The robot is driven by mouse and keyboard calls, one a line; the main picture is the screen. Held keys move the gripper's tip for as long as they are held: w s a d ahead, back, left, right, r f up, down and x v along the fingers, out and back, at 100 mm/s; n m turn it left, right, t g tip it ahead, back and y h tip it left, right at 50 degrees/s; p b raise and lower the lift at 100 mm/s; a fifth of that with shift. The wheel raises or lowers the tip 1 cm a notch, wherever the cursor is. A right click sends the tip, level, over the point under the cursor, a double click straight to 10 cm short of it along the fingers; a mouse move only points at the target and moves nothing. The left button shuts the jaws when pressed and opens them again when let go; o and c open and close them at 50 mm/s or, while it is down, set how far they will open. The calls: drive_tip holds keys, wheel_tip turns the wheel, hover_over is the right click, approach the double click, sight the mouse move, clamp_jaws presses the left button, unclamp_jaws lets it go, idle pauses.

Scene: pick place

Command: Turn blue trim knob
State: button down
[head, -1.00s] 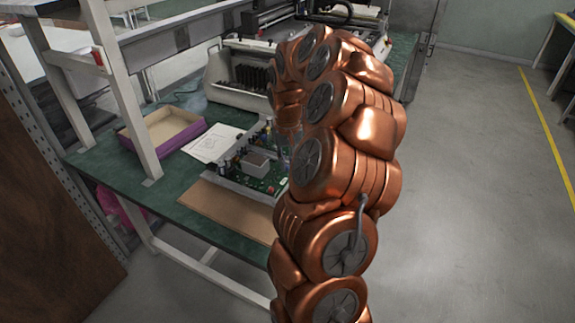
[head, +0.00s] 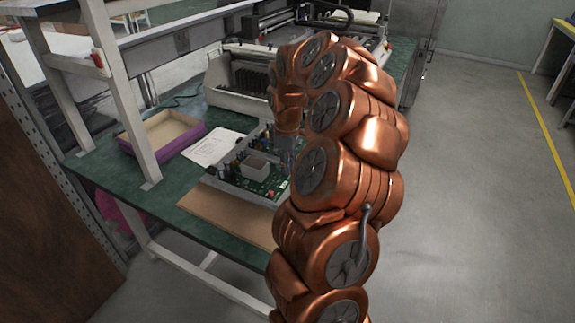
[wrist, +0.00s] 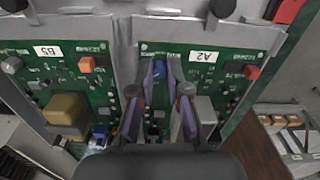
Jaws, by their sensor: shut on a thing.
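A blue knob (wrist: 159,72) stands on the green circuit board labelled A2 (wrist: 215,75) in the wrist view. My gripper (wrist: 163,73) reaches over this board, with its purple-grey fingertips on both sides of the knob. The fingers are shut on the knob and partly cover it. I cannot tell how far the knob is turned. In the head view, the boards (head: 262,178) sit in a grey tray on the bench, and my copper arm hides most of the gripper.
A second board labelled B5 (wrist: 75,75) lies to the left, with an orange part and a tan block. A red part (wrist: 252,72) is right of the knob. A purple-sided box (head: 160,137), a paper sheet (head: 212,147) and a brown mat (head: 228,214) lie on the green bench.

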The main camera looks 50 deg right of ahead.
drive_tip(key=n+p, duration=0.1)
drive_tip(key=n, duration=0.3)
drive_tip(key=shift+r+n, duration=0.1)
drive_tip(key=shift+n, duration=0.2)
drive_tip(key=n+p, duration=0.1)
drive_tip(key=n, duration=0.4)
drive_tip(key=shift+p, duration=0.3)
drive_tip(key=n+p, duration=0.2)
drive_tip(key=n, duration=0.3)
drive_tip(key=shift+r+n, duration=0.1)
drive_tip(key=shift+n, duration=0.3)
drive_tip(key=n+p, duration=0.1)
drive_tip(key=n, duration=0.3)
drive_tip(key=shift+p, duration=0.3)
drive_tip(key=shift+n, duration=0.3)
drive_tip(key=c, duration=1.1)
unclamp_jaws()
drive_tip(key=shift+c, duration=0.2)
